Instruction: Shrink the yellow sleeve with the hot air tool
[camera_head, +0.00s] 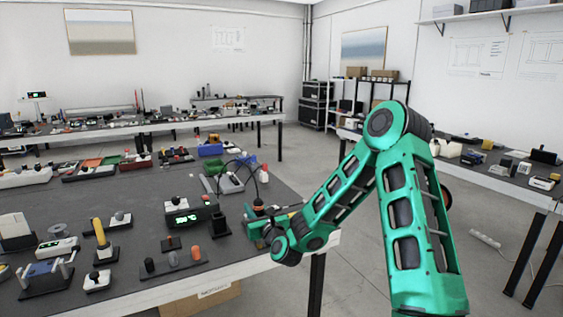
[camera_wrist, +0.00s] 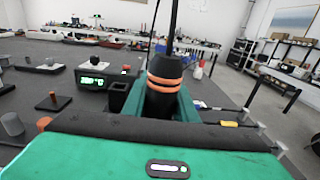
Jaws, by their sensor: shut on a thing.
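A black hot air tool with orange rings (camera_wrist: 165,70) stands nearly upright between my gripper's fingers (camera_wrist: 160,105) in the wrist view. My gripper (camera_head: 260,222) is shut on it near the right edge of the dark bench in the head view, where the tool (camera_head: 258,204) is small and partly hidden. A black station with a green display (camera_head: 188,217) is left of the gripper; it also shows in the wrist view (camera_wrist: 100,85).
A black holder (camera_head: 218,223) stands between station and gripper. A dark block with grey and orange posts (camera_head: 172,262) lies in front. A small white device (camera_head: 97,281) is near the yellow piece. Black cables (camera_head: 232,166) arch behind the gripper.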

